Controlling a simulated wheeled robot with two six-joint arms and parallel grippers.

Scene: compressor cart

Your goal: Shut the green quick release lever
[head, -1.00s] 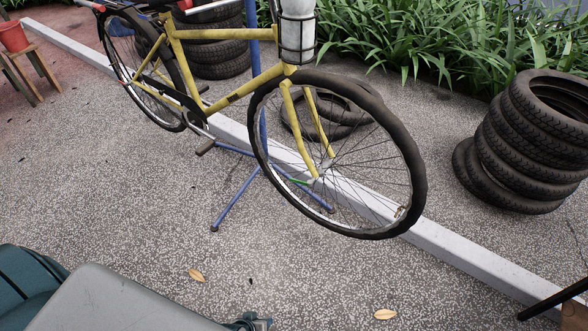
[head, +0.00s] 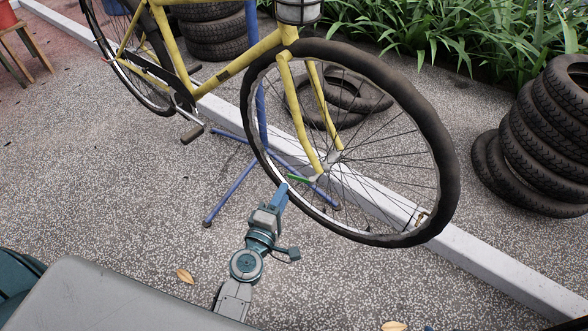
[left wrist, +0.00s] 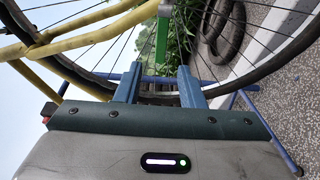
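The green quick release lever (head: 298,179) sticks out to the left from the hub of the bicycle's front wheel (head: 432,110). In the left wrist view the lever (left wrist: 162,36) is a green bar pointing down the picture from the top, ahead of the gap between my fingers. My left gripper (head: 282,192) is just below and left of the lever in the head view. In the left wrist view its two blue fingers (left wrist: 159,82) are apart with nothing between them. My right gripper is not in view.
The yellow bicycle frame (head: 236,72) is by a blue stand (head: 232,190). A white kerb (head: 470,260) runs behind the wheel. Tyres are stacked at the right (head: 548,130) and back (head: 212,32). The speckled ground (head: 110,200) at the left is open.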

